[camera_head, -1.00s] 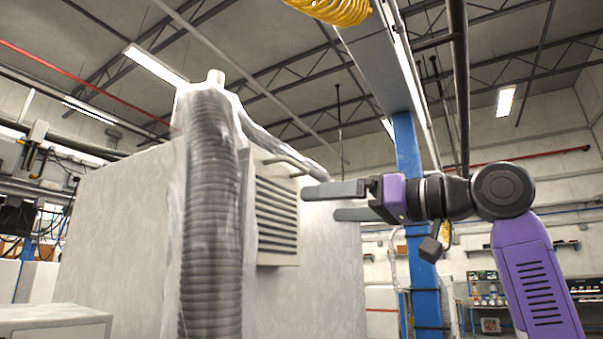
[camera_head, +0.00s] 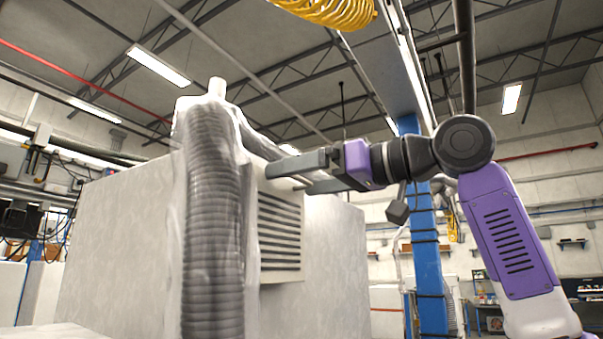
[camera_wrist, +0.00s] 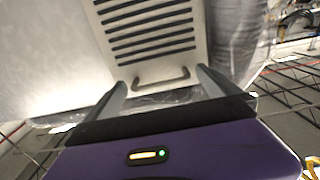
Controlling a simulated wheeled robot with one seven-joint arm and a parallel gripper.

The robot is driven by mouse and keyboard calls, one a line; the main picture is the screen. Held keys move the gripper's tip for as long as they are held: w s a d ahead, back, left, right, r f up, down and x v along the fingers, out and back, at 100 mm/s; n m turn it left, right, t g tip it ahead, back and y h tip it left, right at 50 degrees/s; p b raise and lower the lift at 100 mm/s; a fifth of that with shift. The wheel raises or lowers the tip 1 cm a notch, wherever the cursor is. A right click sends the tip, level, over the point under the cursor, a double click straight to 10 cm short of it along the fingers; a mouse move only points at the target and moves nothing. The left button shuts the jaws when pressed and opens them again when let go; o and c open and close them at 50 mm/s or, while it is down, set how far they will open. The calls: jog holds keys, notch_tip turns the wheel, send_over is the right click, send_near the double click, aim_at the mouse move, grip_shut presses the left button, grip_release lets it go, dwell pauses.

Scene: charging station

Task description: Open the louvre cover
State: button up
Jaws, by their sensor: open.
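The louvre cover (camera_head: 279,237) is a pale panel with dark horizontal slats on the side of a large white cabinet, and it looks closed. In the wrist view the slats of the cover (camera_wrist: 150,30) fill the top middle. Its grey U-shaped handle (camera_wrist: 161,81) is on the panel edge nearest my gripper. My gripper (camera_head: 286,177) is open at the cover's upper edge. In the wrist view my gripper (camera_wrist: 161,82) has one finger on each side of the handle, with no visible contact. In the head view the fingers mostly hide the handle.
A thick grey ribbed hose (camera_head: 212,230) wrapped in clear plastic stands just left of the cover. A blue post (camera_head: 427,270) rises behind my arm at right. A yellow coiled hose (camera_head: 325,10) hangs overhead. Open air lies right of the cover.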

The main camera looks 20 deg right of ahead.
jog(key=shift+w+a, duration=0.15)
jog(key=c, duration=2)
jog(key=shift+f, duration=0.15)
